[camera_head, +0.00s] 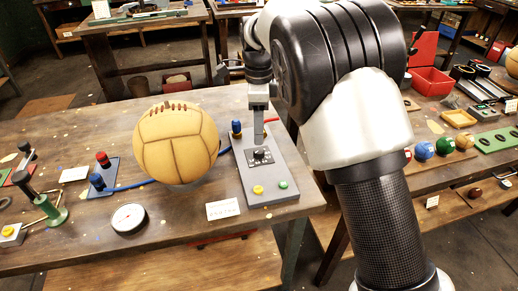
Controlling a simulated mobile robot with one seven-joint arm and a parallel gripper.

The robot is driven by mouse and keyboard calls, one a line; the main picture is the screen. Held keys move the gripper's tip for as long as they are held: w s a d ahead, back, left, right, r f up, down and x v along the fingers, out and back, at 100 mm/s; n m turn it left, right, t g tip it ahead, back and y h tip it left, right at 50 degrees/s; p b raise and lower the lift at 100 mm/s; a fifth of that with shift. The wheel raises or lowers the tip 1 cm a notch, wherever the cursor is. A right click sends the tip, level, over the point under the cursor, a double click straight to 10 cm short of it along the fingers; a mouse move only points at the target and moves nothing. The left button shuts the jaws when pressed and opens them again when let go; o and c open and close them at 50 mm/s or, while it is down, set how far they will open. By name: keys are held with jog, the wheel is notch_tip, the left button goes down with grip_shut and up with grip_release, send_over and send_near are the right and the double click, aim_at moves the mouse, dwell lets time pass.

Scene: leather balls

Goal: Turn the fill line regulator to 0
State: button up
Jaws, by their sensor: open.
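The fill line regulator is a grey panel (266,184) on the wooden workbench, right of the leather ball. A dark round knob (261,155) sits near its middle, with pale markings around it too small to read. A yellow button (258,190) and a green button (283,184) are on its near end. A blue fitting (236,128) stands at its far left corner. My gripper (259,140) points down just above or behind the knob. It is open, and I cannot tell whether it touches the knob. My arm comes in from the right.
A tan laced leather ball (176,145) stands close to the panel's left side. A blue hose (135,185) runs from a small panel with a red knob. A round gauge (129,219) and a white card (223,209) lie in front. Another bench (433,175) stands right.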

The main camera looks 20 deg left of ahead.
aim_at(259, 151)
notch_tip(259, 151, down, 7)
jog(key=shift+f+b, duration=0.1)
jog(key=shift+b, duration=0.4)
jog(key=c, duration=1.1)
jog(key=shift+o, duration=0.2)
